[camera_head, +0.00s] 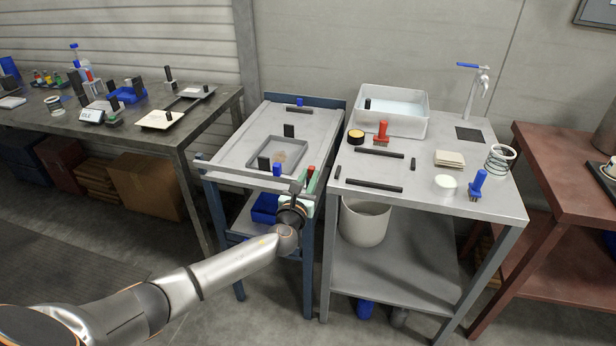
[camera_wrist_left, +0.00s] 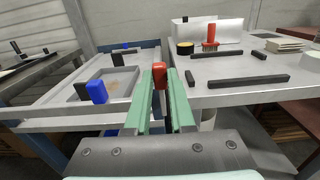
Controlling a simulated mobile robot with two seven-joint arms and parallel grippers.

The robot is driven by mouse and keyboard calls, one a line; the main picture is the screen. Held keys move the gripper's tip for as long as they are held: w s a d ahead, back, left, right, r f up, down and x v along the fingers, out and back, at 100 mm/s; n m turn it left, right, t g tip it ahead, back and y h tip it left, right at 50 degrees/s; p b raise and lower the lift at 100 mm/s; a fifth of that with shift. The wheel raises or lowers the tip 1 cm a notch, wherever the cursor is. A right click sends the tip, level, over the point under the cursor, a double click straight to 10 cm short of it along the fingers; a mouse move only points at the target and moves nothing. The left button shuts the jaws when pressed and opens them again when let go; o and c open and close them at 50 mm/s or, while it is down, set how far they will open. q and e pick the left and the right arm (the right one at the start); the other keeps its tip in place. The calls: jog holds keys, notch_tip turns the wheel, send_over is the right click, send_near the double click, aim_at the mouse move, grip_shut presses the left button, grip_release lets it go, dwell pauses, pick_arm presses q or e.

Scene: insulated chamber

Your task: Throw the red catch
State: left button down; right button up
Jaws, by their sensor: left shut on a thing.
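The red catch (camera_head: 311,171) is a small red, rounded upright piece at the right front corner of the grey cart. In the left wrist view the red catch (camera_wrist_left: 159,75) stands between the tips of two pale green fingers. My left gripper (camera_head: 305,187) is shut on it, and the fingers flank it on both sides. The lower part of the catch is hidden between the fingers. A blue catch (camera_head: 277,170) stands to the left on the same cart; it also shows in the left wrist view (camera_wrist_left: 96,91). My right gripper is in neither view.
The cart top (camera_head: 235,152) carries a shallow grey tray (camera_head: 303,152) and black blocks. Close to the right, a grey table (camera_head: 450,195) holds a white basin (camera_head: 415,122), a red-handled brush (camera_head: 381,132) and black bars. A narrow gap separates cart and table.

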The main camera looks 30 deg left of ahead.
pick_arm(q)
jog(key=c, duration=0.8)
grip_release()
jog(key=shift+o, duration=0.2)
jog(key=shift+s+d, duration=0.15)
jog(key=shift+s, duration=0.5)
jog(key=p+v, duration=0.1)
jog(key=v, duration=1)
jog(key=shift+s, duration=0.1)
